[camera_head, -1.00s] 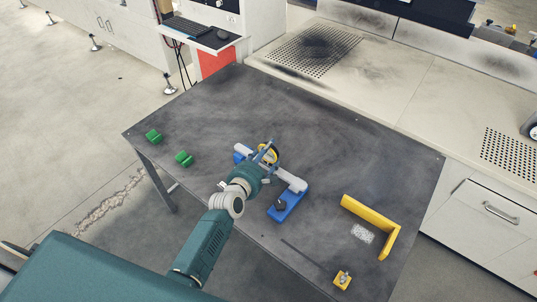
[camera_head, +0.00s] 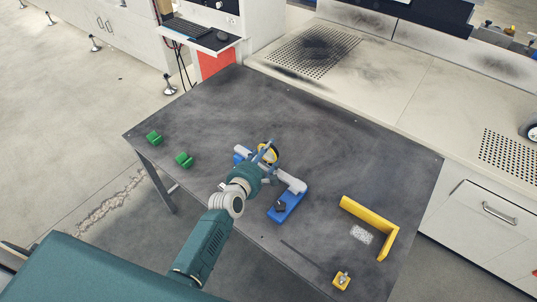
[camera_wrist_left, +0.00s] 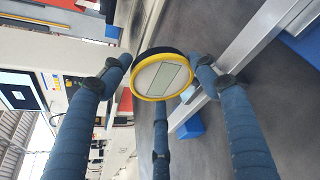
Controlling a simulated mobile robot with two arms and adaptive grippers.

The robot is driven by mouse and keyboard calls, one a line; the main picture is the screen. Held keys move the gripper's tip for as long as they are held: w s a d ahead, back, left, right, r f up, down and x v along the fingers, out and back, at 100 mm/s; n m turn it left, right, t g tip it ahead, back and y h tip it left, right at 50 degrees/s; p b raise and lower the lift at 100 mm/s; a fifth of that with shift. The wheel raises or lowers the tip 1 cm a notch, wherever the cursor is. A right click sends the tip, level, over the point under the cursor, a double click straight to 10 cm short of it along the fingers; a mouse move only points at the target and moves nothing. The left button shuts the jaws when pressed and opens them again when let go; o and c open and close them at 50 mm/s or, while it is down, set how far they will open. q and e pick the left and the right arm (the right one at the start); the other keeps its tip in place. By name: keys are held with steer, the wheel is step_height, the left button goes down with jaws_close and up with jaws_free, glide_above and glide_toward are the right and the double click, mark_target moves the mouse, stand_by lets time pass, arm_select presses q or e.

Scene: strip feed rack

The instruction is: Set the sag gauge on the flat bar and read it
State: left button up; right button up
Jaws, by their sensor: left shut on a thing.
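The round gauge dial (camera_head: 269,153) has a yellow rim and a black edge. In the left wrist view the dial (camera_wrist_left: 163,78) faces the camera with a pale rectangular display, too small to read. My left gripper (camera_head: 266,155) is shut on the gauge, its blue fingers around it. A light grey bar (camera_head: 292,183) lies beside it across blue supports (camera_head: 287,206); it also shows in the wrist view (camera_wrist_left: 250,50). I cannot tell whether the gauge touches this bar. The gripper hides part of the bar's middle. My right gripper is not in view.
Two green blocks (camera_head: 184,159) stand on the dark table (camera_head: 330,140) at left. A thin dark strip (camera_head: 304,255) lies near the front edge. The table's back is clear.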

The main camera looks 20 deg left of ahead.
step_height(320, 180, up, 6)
steer(key=p, duration=0.5)
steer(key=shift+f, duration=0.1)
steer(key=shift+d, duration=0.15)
